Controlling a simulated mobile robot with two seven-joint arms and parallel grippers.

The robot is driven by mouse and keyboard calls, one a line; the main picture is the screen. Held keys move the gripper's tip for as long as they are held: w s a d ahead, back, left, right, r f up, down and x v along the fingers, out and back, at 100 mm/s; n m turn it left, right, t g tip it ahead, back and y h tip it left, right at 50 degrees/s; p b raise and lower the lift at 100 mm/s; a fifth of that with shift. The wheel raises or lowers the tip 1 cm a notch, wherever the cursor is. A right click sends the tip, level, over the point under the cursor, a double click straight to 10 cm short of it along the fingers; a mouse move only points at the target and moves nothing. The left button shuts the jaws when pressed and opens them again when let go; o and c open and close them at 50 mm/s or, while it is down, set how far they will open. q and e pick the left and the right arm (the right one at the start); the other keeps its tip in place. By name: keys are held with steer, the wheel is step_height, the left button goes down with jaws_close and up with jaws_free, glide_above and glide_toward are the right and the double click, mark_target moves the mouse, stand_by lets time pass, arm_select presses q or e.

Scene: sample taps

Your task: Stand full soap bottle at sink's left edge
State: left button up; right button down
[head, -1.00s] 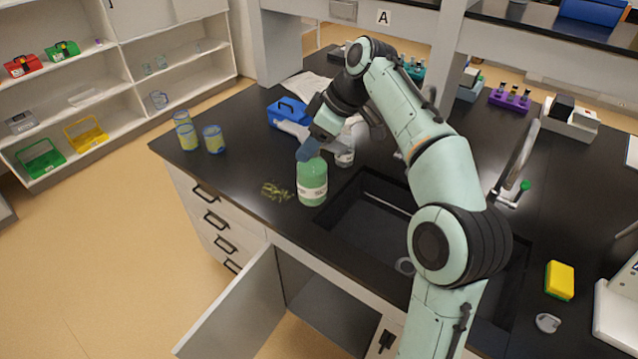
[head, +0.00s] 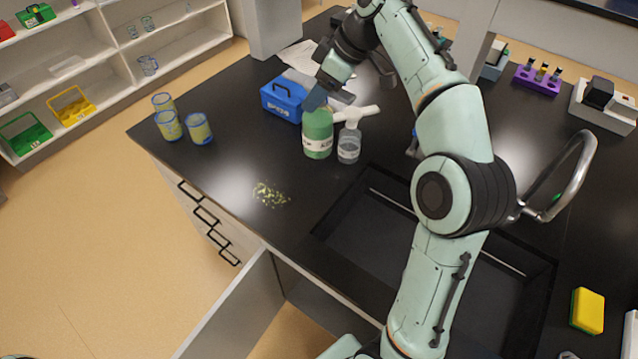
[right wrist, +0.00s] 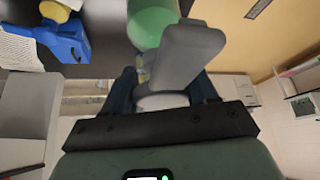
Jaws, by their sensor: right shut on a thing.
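The green soap bottle (head: 318,135) stands or hangs upright over the black counter, left of and behind the sink (head: 400,240). My right gripper (head: 318,98) is shut on its top. In the right wrist view the green body (right wrist: 152,22) lies beyond a grey pump head (right wrist: 190,60) between my fingers. Whether its base touches the counter is unclear. A clear bottle with a white top (head: 349,146) and little in it stands close on its right. My left gripper is not in view.
A blue box (head: 285,101) is behind the bottle. Several yellow, blue-rimmed cups (head: 198,129) stand at the left counter edge. Greenish crumbs (head: 270,195) lie left of the sink. A curved tap (head: 575,180) and yellow sponge (head: 587,311) are on the right.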

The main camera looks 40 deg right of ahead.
mark_target(318, 144)
steer(key=shift+w+d, duration=0.25)
steer(key=shift+w, duration=0.05)
steer(key=f+b, duration=0.1)
steer(key=f, duration=0.6)
steer(key=f+b, duration=0.2)
steer(key=f, duration=0.5)
steer(key=shift+s+f, duration=0.2)
steer(key=shift+f, duration=0.05)
steer(key=shift+w+f, duration=0.2)
steer(key=shift+f, duration=0.35)
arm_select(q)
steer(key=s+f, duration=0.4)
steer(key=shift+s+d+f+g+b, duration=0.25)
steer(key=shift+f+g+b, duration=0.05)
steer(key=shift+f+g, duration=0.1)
arm_select(e)
steer(key=shift+f, duration=2.1)
steer(key=shift+f, duration=0.2)
steer(key=shift+c, duration=2.2)
jaws_free()
steer(key=shift+o, duration=0.6)
steer(key=shift+s, duration=0.15)
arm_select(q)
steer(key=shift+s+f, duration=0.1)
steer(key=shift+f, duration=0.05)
